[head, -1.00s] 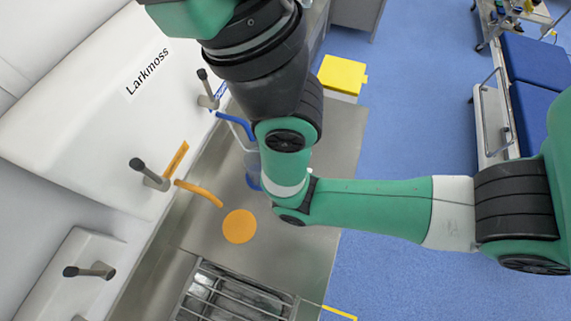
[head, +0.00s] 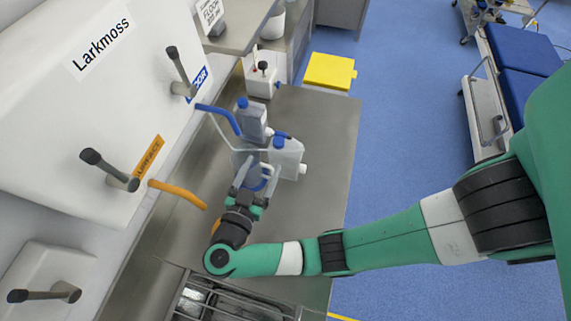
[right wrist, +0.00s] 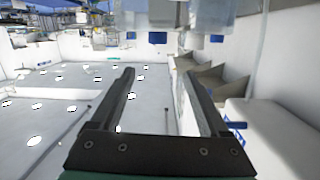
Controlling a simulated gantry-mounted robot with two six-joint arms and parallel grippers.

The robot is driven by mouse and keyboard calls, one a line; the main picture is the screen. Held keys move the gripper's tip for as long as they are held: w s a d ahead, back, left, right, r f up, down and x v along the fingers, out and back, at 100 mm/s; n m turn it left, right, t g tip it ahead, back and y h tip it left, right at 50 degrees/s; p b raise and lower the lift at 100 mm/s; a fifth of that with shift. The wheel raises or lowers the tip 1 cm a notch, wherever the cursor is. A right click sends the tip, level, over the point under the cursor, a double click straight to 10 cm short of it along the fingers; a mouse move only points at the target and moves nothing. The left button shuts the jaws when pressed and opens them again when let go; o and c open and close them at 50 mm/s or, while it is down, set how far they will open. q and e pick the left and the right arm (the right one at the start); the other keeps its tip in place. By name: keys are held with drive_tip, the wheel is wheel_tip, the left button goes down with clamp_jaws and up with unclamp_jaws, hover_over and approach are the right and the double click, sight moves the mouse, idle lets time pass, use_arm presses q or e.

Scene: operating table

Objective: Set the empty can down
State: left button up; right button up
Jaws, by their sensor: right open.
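Translucent cans stand close together on the steel counter in the head view. One blue-capped can (head: 252,122) is at the back, and another blue-capped can (head: 288,158) is at the right. I cannot tell which is the empty one. My right gripper (head: 256,180) is just in front of them, fingers pointing toward the cans and a blue ring on the counter. In the right wrist view the right gripper (right wrist: 156,75) has its fingers wide apart with nothing between them. Can bottoms (right wrist: 168,14) show beyond the fingertips. My left gripper is not in view.
An orange hose arm (head: 178,194) and a blue one (head: 218,118) reach out from the white wall unit (head: 55,110). A metal grate (head: 200,305) is at the near end of the counter (head: 325,130). A yellow-lidded bin (head: 330,72) stands beyond. The counter's right side is clear.

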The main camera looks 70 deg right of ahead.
sight(277, 147)
drive_tip(key=shift+n+t, duration=0.3)
drive_tip(key=shift+n, duration=0.3)
drive_tip(key=d+f, duration=0.2)
drive_tip(key=s+d+f, duration=0.1)
drive_tip(key=d+f, duration=0.1)
drive_tip(key=shift+d+b, duration=0.3)
drive_tip(key=shift+b, duration=0.05)
drive_tip(key=shift+w+d+f+b, duration=0.1)
drive_tip(key=shift+w+d+b, duration=0.1)
drive_tip(key=shift+d, duration=1.25)
drive_tip(key=shift+w+d+b, duration=0.1)
drive_tip(key=shift+d+b, duration=0.05)
drive_tip(key=shift+d, duration=1.3)
clamp_jaws()
